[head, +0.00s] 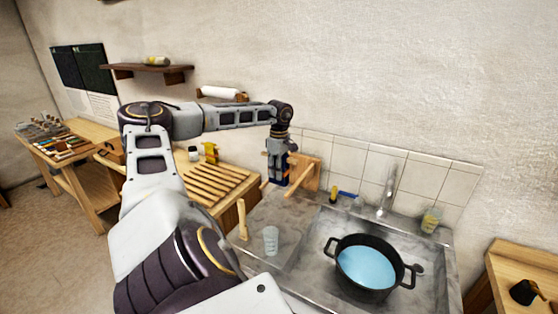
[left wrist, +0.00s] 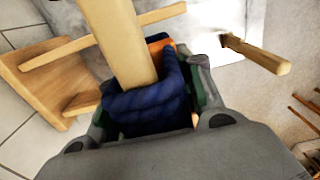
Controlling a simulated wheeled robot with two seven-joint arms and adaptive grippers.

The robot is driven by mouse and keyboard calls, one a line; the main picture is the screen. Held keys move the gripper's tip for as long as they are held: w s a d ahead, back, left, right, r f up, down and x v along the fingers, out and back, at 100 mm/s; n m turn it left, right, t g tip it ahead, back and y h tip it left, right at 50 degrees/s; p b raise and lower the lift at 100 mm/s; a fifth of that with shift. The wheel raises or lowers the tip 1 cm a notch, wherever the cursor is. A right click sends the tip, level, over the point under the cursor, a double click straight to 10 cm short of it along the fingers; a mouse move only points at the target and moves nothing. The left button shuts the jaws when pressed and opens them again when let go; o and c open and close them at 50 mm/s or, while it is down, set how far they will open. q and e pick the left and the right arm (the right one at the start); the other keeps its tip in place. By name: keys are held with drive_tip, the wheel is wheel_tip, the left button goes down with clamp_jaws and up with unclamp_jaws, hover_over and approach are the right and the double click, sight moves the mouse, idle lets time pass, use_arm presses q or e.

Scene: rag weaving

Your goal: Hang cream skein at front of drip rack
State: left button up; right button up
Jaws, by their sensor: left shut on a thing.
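The wooden drip rack (head: 313,173) stands at the back left of the sink, against the tiles, with pegs reaching forward. Its board also shows in the left wrist view (left wrist: 62,78). My left gripper (head: 278,178) is beside the rack, pointing down. It is shut on a dark navy skein (left wrist: 145,105), which lies between its fingers and appears looped around a thick pale wooden bar (left wrist: 118,40). A small orange piece (left wrist: 160,46) shows behind the navy loops. I cannot make out a cream skein in either view. My right gripper is not in view.
A black pot (head: 368,265) of blue liquid stands in the steel sink (head: 440,285), near the tap (head: 388,190).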

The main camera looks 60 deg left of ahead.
use_arm(q)
drive_tip(key=shift+f, duration=0.3)
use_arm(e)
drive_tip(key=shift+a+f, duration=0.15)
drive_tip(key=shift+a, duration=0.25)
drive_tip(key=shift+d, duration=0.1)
use_arm(q)
drive_tip(key=shift+f+b, duration=0.45)
drive_tip(key=shift+f, duration=0.25)
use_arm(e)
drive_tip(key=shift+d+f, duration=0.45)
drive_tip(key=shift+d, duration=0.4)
use_arm(q)
drive_tip(key=shift+f, duration=0.15)
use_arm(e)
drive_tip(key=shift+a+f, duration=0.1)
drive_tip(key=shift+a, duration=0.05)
use_arm(q)
drive_tip(key=shift+f+b, duration=0.45)
drive_tip(key=shift+b, duration=0.05)
drive_tip(key=shift+f+b, duration=0.3)
drive_tip(key=shift+f, duration=0.4)
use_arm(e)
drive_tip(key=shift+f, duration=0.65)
use_arm(q)
drive_tip(key=shift+f, duration=0.15)
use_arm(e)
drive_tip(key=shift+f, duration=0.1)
